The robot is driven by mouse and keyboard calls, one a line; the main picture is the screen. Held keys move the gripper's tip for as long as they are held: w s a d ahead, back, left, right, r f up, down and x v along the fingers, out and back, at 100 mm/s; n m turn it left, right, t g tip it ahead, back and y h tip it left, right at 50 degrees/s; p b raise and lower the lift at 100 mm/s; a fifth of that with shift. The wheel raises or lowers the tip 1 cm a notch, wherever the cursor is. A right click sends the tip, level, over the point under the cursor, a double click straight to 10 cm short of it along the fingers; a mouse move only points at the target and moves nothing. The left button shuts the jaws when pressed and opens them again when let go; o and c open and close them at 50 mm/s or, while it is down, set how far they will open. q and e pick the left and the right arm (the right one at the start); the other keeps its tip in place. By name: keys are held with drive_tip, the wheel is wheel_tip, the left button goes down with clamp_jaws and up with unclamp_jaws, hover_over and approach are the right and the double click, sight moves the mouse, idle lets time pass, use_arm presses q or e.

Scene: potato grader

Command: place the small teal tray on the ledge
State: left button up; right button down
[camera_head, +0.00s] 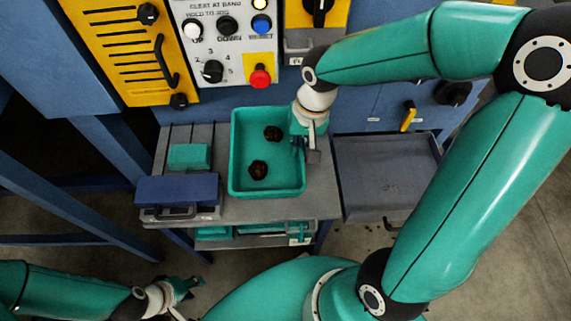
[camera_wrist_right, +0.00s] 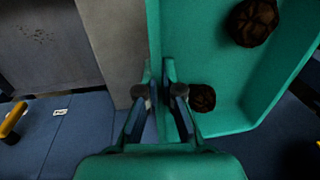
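The small teal tray (camera_head: 236,150) is over the grey bench top (camera_head: 318,195) below the control panel. Two dark brown lumps lie in it, one (camera_head: 272,133) towards the panel and one (camera_head: 258,170) nearer the middle. My right gripper (camera_head: 306,150) is at the tray's right wall. In the right wrist view its fingers (camera_wrist_right: 160,95) stand on both sides of the tray wall (camera_wrist_right: 155,40) and look shut on it. I cannot tell whether the tray rests on the bench or hangs just above it. My left gripper (camera_head: 186,287) is low at the left, away from the tray; its opening is unclear.
A dark blue box (camera_head: 178,190) and a small teal block (camera_head: 189,156) are on the bench left of the tray. An empty grey rimmed surface (camera_head: 385,175) is to the right. More teal trays (camera_head: 262,231) sit on a lower shelf. Buttons and a red knob (camera_head: 260,76) are behind.

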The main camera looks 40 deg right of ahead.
wheel_tip(320, 180, down, 8)
drive_tip(key=shift+f+b, duration=0.15)
drive_tip(key=shift+b, duration=0.75)
drive_tip(key=shift+f, duration=0.15)
drive_tip(key=c, duration=1.3)
unclamp_jaws()
drive_tip(key=shift+r, duration=0.25)
drive_tip(key=r+p, duration=0.1)
drive_tip(key=r, duration=0.3)
drive_tip(key=d+r+p, duration=0.1)
drive_tip(key=r, duration=0.2)
drive_tip(key=r+p, duration=0.1)
drive_tip(key=r, duration=0.3)
drive_tip(key=shift+s+d+r, duration=0.2)
drive_tip(key=shift+s+r, duration=0.15)
drive_tip(key=shift+s, duration=0.05)
